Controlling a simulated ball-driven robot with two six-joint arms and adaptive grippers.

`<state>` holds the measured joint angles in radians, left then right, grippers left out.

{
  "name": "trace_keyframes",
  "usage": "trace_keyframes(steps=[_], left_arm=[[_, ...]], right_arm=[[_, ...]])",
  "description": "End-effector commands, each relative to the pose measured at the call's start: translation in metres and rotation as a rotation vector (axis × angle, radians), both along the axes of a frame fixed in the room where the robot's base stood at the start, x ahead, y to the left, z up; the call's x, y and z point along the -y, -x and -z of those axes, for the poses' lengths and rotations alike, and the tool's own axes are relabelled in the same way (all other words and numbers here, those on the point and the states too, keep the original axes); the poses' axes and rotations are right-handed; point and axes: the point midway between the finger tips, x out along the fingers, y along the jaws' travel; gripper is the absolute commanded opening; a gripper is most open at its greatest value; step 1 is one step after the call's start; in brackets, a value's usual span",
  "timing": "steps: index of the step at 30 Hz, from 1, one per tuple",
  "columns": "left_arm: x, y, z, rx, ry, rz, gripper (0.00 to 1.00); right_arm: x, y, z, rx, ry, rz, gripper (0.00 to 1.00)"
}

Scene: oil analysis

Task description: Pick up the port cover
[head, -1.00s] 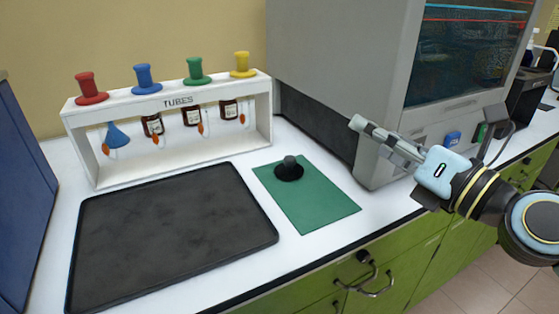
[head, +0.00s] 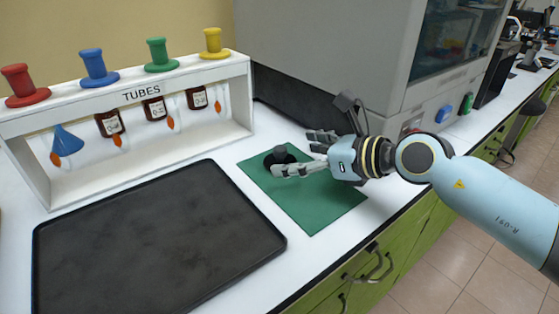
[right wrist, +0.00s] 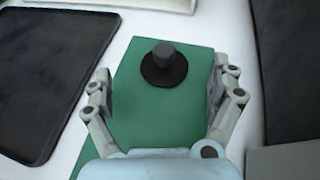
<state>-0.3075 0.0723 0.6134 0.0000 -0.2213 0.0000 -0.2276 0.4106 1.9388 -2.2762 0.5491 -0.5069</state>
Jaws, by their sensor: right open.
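The port cover (head: 279,156) is a small black disc with a round knob on top. It lies on the far left part of the green mat (head: 312,205) in the head view. My right gripper (head: 296,154) is open and empty, low over the mat, with its fingers pointing left at the cover. In the right wrist view the cover (right wrist: 164,65) is ahead of the gripper (right wrist: 160,86), roughly centred between the two spread fingers and slightly beyond their tips. Neither finger visibly touches it. My left gripper is not in view.
A black tray (head: 150,245) lies left of the mat. A white rack (head: 140,95) marked TUBES with bottles, a blue funnel and coloured spools stands behind it. A large grey machine (head: 330,50) stands behind the mat. The counter's front edge runs close to the mat.

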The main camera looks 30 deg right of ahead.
Motion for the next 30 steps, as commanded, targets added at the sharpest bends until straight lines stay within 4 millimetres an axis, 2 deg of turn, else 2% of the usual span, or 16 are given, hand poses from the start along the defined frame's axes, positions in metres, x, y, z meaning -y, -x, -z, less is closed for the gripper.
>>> trace_keyframes(steps=[3,7,16,30], left_arm=[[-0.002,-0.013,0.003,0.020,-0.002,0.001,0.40],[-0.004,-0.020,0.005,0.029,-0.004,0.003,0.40],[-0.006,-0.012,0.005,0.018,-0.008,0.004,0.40],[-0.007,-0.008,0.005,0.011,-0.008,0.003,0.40]], right_arm=[[-0.003,-0.021,0.005,0.003,-0.004,0.002,0.92],[-0.009,-0.035,0.012,0.003,-0.004,0.002,0.92],[-0.011,-0.039,0.014,0.001,-0.002,0.000,0.92],[-0.011,-0.039,0.014,0.001,-0.002,0.000,0.30]])
